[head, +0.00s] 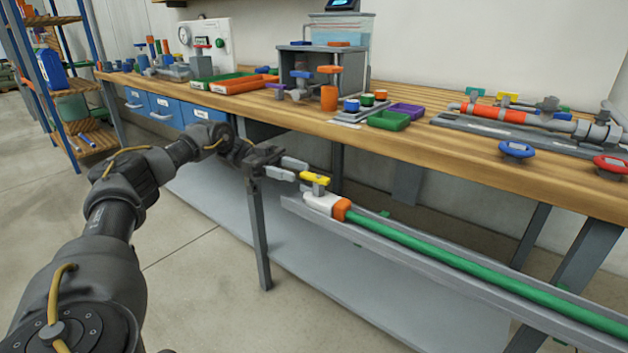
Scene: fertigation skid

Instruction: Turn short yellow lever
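A short yellow lever (314,178) sits on top of a white valve body (321,203) with an orange collar, at the end of a green pipe. My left gripper (301,171) is just left of the lever and points toward it. My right gripper is not in view.
The green pipe (440,263) runs in a grey channel (480,272) along the bench front. The wooden bench (420,160) behind carries valves, trays and fittings. Blue (516,149) and red (610,164) handwheels stand near its front edge. Another yellow handle (507,97) is farther back.

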